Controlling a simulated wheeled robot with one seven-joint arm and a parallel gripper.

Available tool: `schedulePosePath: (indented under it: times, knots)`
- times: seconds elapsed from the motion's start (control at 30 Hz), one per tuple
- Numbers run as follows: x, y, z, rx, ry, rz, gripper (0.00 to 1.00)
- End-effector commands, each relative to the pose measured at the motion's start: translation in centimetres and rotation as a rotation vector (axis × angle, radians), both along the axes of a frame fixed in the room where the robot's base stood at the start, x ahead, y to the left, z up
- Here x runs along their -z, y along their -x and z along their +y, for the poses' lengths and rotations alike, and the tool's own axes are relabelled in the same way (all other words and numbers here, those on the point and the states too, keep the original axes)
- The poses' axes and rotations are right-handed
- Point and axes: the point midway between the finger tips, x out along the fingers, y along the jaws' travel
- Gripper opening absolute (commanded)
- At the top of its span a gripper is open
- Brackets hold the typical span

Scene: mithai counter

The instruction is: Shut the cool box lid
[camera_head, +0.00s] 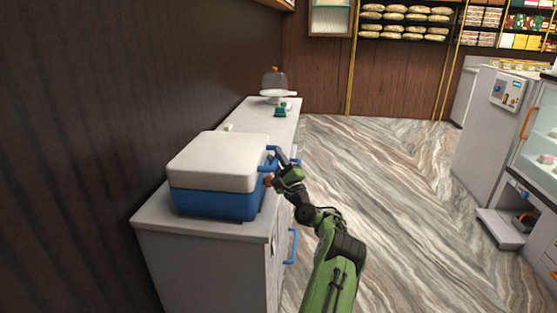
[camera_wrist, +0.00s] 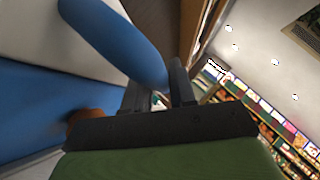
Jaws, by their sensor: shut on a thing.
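The cool box stands on the grey counter in the head view, with a blue body (camera_head: 212,204) and a white lid (camera_head: 215,158). The lid lies about level over the body, with no clear gap visible from here. A blue handle (camera_head: 271,149) sticks out at the lid's right side. My gripper (camera_head: 277,163) is at that side, shut on the handle. In the wrist view the blue handle (camera_wrist: 118,40) runs to between the fingers of my gripper (camera_wrist: 160,88). The fingers partly hide the handle's end.
The counter (camera_head: 150,216) runs back along the dark wall, with a domed cake stand (camera_head: 275,84) and a small green item (camera_head: 281,111) farther along. A blue cabinet handle (camera_head: 291,247) sticks out below. Open marble floor (camera_head: 400,200) lies to the right, before a display case (camera_head: 545,130).

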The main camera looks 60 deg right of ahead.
Motion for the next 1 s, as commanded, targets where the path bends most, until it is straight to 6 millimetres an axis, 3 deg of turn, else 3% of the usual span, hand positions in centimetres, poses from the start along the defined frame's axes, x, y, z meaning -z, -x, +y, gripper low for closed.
schedulePosePath:
  times: [0.2, 0.23, 0.33, 0.73, 1.0]
  knots:
    - [0.7, -0.1, 0.0, -0.003, -0.011, 0.010, 0.00]
    - [0.8, -0.1, 0.0, -0.003, -0.012, 0.011, 0.28]
    - [0.7, -0.1, 0.0, -0.003, -0.012, 0.010, 0.44]
    - [1.0, 0.8, 0.5, -0.003, -0.011, 0.009, 0.45]
    - [4.2, 6.2, 3.9, 0.000, -0.017, 0.007, 0.45]
